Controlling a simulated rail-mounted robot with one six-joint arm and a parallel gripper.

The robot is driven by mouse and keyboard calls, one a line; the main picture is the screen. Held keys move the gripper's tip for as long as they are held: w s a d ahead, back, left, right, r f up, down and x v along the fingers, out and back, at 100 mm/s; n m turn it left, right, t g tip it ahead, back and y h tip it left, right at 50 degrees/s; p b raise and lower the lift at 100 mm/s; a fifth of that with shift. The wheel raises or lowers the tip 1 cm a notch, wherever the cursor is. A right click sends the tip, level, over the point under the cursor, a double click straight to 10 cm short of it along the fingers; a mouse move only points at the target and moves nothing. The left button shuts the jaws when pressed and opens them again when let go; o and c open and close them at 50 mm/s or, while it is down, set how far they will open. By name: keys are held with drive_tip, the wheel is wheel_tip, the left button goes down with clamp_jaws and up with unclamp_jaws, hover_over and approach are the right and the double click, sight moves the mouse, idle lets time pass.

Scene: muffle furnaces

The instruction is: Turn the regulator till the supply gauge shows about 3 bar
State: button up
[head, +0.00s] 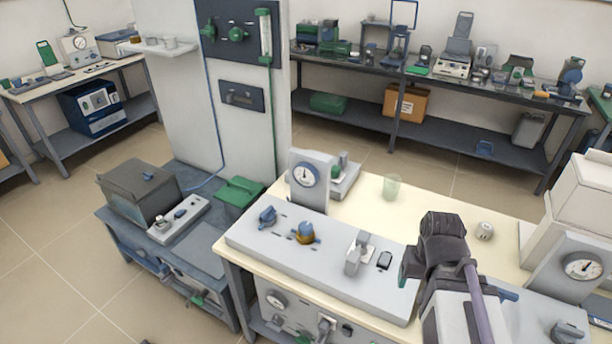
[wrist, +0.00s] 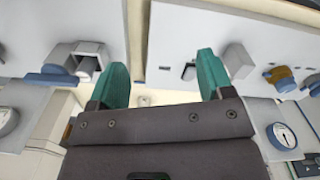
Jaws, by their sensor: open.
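A white-faced gauge (head: 304,175) stands on an upright block at the back of the grey panel (head: 330,264) on the near bench. Its needle is too small to read. A blue knob (head: 267,215) and a yellow-and-blue knob (head: 305,232) sit in front of it; which is the regulator I cannot tell. In the wrist view, the yellow-and-blue knob (wrist: 281,78) and gauge (wrist: 284,136) are at the right. My gripper (head: 405,270) is right of the panel's knobs, apart from them. Its teal fingers (wrist: 162,66) are spread with nothing between them.
A grey lever block (head: 357,256) and a small black switch (head: 384,260) lie between the knobs and my gripper. A second gauge (head: 581,267) with a blue knob (head: 567,333) is at right.

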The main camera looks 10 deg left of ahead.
drive_tip(key=m, duration=0.2)
approach(306, 226)
wheel_tip(306, 226, down, 10)
drive_tip(key=b, duration=1.1)
drive_tip(key=shift+w+r, duration=0.1)
drive_tip(key=shift+r, duration=0.25)
drive_tip(key=shift+c, duration=0.3)
